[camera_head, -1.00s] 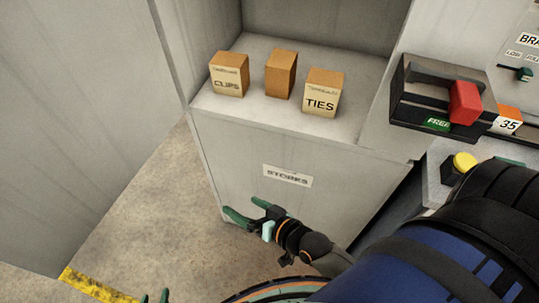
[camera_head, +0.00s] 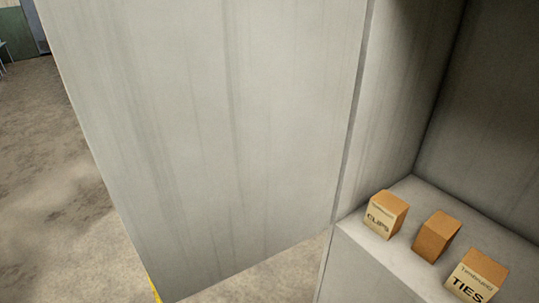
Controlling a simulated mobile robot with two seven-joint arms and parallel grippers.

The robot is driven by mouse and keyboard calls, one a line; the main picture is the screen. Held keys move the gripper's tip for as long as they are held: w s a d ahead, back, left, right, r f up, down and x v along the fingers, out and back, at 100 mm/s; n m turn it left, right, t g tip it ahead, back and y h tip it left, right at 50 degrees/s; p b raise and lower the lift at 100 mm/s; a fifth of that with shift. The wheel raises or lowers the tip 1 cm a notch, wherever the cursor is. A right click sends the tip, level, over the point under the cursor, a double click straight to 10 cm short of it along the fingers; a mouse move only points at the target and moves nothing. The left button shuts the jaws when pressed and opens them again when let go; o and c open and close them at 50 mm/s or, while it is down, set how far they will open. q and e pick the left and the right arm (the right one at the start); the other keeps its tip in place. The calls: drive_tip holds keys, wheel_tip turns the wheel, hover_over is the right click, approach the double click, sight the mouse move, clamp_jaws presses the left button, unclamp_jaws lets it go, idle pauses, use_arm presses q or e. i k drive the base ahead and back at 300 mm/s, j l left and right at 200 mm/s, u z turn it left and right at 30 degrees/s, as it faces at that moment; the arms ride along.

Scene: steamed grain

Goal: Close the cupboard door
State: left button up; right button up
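The cupboard door (camera_head: 215,120) is a large pale grey panel standing open, filling the left and middle of the head view. Its right edge meets the cupboard (camera_head: 388,110) at a dark vertical hinge line. The cupboard's interior is open at the right, with a shelf surface (camera_head: 425,200) inside. Neither of my grippers shows in the head view now.
A box marked CLIPS (camera_head: 385,215), a plain brown box (camera_head: 436,237) and a box marked TIES (camera_head: 475,277) stand on the cupboard's shelf. Bare concrete floor (camera_head: 45,170) lies left of the door, with a yellow floor line (camera_head: 153,287) near its lower corner.

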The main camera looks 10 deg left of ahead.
sight(214, 131)
drive_tip(key=k+j, duration=0.1)
drive_tip(key=j, duration=0.2)
drive_tip(key=j+z, duration=0.15)
drive_tip(key=k+j+z, duration=0.15)
drive_tip(key=j, duration=0.15)
drive_tip(key=j+z, duration=0.15)
drive_tip(key=j, duration=0.2)
drive_tip(key=k+j+z, duration=0.15)
drive_tip(key=j+z, duration=0.3)
drive_tip(key=j, duration=0.2)
drive_tip(key=k+j+z, duration=0.1)
drive_tip(key=j+z, duration=0.2)
drive_tip(key=j, duration=0.15)
drive_tip(key=i+j+z, duration=0.1)
drive_tip(key=j+z, duration=0.45)
drive_tip(key=j, duration=0.3)
drive_tip(key=i+j+z, duration=0.2)
drive_tip(key=j, duration=0.2)
drive_tip(key=i+j+z, duration=0.2)
drive_tip(key=j, duration=0.15)
drive_tip(key=k, duration=0.5)
